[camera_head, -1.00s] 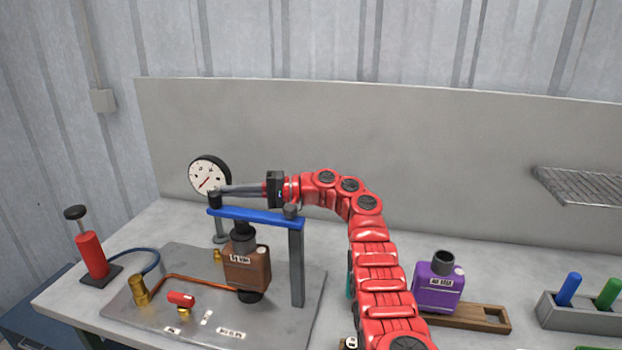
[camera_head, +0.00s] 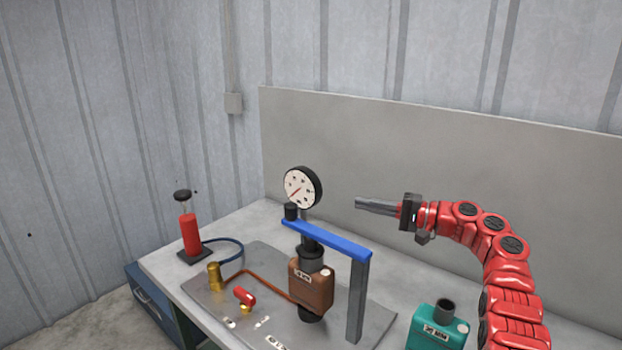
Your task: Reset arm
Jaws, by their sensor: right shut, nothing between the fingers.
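My right gripper (camera_head: 358,203) is at the end of my red arm, which comes in from the lower right. Its grey fingers are together, with nothing between them, and point left. It hangs in the air to the right of the pressure gauge (camera_head: 302,188), apart from it and from the blue clamp bar (camera_head: 328,239). Below the bar a brown muffler (camera_head: 312,287) stands upright on the grey plate (camera_head: 375,318). My left gripper is not in view.
A teal muffler (camera_head: 437,331) stands at the lower right beside my arm. A red hand pump (camera_head: 190,234) with a blue hose is at the left edge of the bench. A red-handled valve (camera_head: 245,296) sits on the plate. A grey back panel (camera_head: 420,150) rises behind.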

